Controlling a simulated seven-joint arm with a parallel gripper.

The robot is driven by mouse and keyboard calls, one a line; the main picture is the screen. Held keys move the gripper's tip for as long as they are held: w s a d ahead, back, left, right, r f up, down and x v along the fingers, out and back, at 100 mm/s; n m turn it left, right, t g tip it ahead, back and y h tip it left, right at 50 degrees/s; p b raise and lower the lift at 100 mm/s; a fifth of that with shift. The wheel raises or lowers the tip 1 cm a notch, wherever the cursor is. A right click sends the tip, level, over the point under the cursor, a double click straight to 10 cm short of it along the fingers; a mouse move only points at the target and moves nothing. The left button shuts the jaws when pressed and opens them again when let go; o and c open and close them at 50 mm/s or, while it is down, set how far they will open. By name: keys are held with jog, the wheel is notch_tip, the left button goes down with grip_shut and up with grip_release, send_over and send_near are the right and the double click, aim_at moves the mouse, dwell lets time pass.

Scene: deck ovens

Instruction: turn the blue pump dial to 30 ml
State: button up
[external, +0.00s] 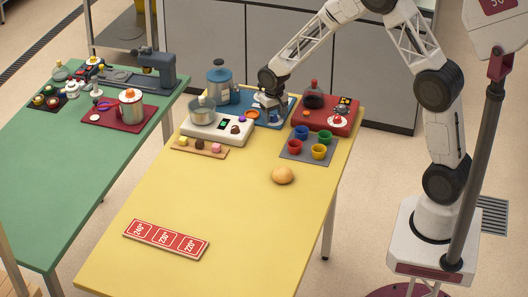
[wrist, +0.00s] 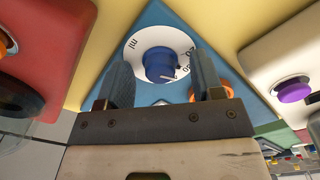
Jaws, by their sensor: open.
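The blue pump dial (wrist: 158,65) is a round blue knob on a white scale disc (wrist: 136,46) marked "ml", set on the blue pump base (wrist: 165,14). Numbers at the disc's right are partly hidden by a finger, and I cannot read the setting surely. My gripper (wrist: 163,68) is open, with one grey finger on each side of the dial and a gap visible on both sides. In the external view my gripper (external: 270,103) points down over the blue base (external: 288,104) and hides the dial. The blue pump canister (external: 219,74) stands at the left.
A red unit (external: 345,120) stands close on the right, a white unit (external: 238,137) with a pot close on the left. An orange part (wrist: 197,91) sits by the right finger. Cups on a grey mat (external: 293,153) and a bun (external: 282,175) lie in front.

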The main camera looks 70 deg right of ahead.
aim_at(274, 116)
jog(key=shift+r, duration=0.1)
jog(key=shift+r, duration=3.75)
